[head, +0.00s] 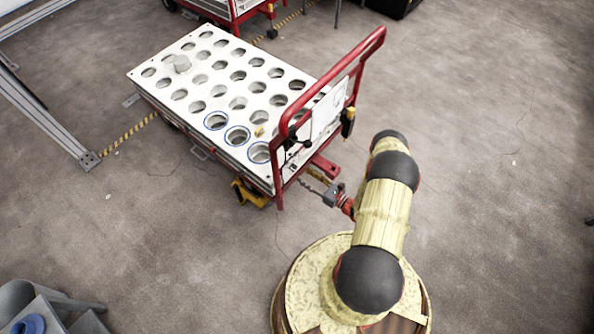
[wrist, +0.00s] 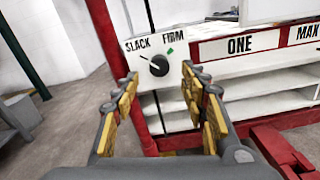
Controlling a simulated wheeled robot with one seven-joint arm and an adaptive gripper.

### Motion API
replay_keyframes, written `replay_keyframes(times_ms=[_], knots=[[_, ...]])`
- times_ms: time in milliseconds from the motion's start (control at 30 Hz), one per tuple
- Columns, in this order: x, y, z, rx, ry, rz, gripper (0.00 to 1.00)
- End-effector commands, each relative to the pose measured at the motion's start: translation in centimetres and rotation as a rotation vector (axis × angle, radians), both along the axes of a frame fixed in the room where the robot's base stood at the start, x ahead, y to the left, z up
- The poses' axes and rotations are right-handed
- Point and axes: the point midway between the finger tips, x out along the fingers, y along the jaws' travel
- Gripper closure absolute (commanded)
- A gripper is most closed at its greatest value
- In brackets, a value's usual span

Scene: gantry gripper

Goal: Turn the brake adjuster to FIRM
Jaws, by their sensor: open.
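The brake adjuster is a round black knob (wrist: 159,66) on a white panel in the wrist view, between the labels SLACK (wrist: 137,43) and FIRM (wrist: 173,37). A small green mark sits under FIRM. The knob looks still ahead of the fingertips, with no contact visible. In the head view my gripper (head: 334,194) is by the cart's handle end; the knob cannot be made out there.
The white-topped cart (head: 190,67) has rows of round holes and a red handle frame (head: 330,75). In the wrist view a red post (wrist: 111,38) stands left of the knob, and labels ONE (wrist: 240,45) and MAX are at right.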

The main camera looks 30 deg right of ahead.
Motion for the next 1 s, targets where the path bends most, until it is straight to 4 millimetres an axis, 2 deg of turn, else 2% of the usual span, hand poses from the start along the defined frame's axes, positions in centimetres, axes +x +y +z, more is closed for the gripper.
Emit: replay_keyframes(times_ms=[200,400,767,1000], knots=[[3.0,1.4,-0.1,0.001,0.0,0.006,0.56],[4.9,1.9,-0.1,0.0,0.0,0.003,0.56],[5.3,2.1,0.0,0.001,0.001,0.002,0.56],[5.3,2.1,0.0,0.0,0.002,0.002,0.7]])
